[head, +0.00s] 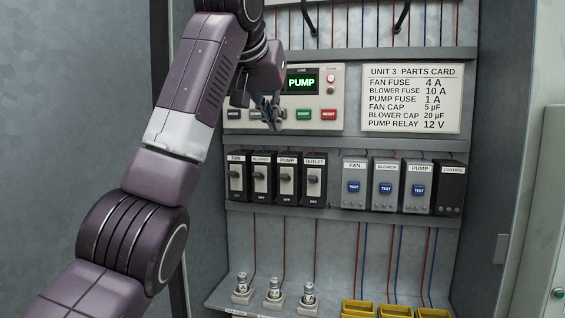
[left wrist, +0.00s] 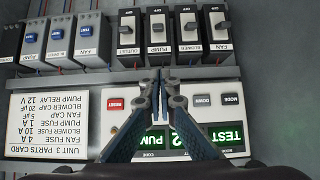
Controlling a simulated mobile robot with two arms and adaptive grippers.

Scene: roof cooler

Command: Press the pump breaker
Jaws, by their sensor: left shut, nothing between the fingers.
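The pump breaker (head: 287,179) is a black switch with a white PUMP label, third from the left in a row of breakers in the head view. It also shows upside down at the top of the left wrist view (left wrist: 158,40). I cannot tell which way its lever is set. My left gripper (head: 273,121) is shut and empty, in front of the control panel, above the breaker row. In the left wrist view its closed fingertips (left wrist: 164,76) appear just off the breaker's label end. My right gripper is in neither view.
FAN (head: 237,178), BLOWER (head: 261,178) and OUTLET (head: 314,180) breakers flank it closely. The control panel (head: 338,75) has a green PUMP display and buttons. Relays with blue TEST buttons (head: 354,187) sit right. Fuses (head: 274,289) and yellow bins (head: 395,311) are below.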

